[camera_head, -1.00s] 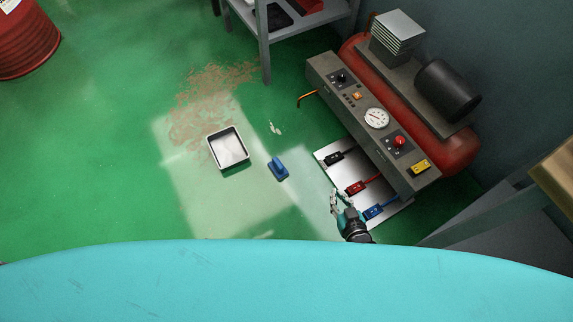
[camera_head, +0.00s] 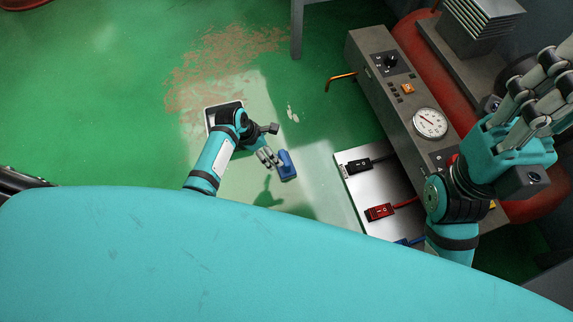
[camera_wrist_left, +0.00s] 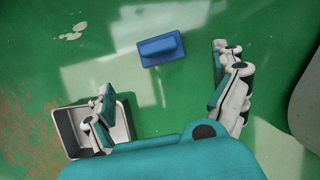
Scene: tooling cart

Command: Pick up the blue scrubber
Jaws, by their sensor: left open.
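The blue scrubber (camera_head: 287,165) lies on the green floor, a block with a raised handle on top. It also shows in the left wrist view (camera_wrist_left: 161,48), at top centre. My left gripper (camera_head: 272,145) is open and empty, just left of the scrubber in the head view. In the left wrist view its fingers (camera_wrist_left: 163,75) are spread wide, with the scrubber between and beyond them. Contact is not visible. My right gripper (camera_head: 525,95) is raised at the right, fingers extended and apart, holding nothing visible.
A white tray (camera_wrist_left: 66,130) sits beside the left gripper, partly hidden by it. At right are a compressor with a control panel (camera_head: 400,95) and a metal plate (camera_head: 349,185) with switches. A cart leg (camera_head: 297,35) stands at the top. Floor around the scrubber is clear.

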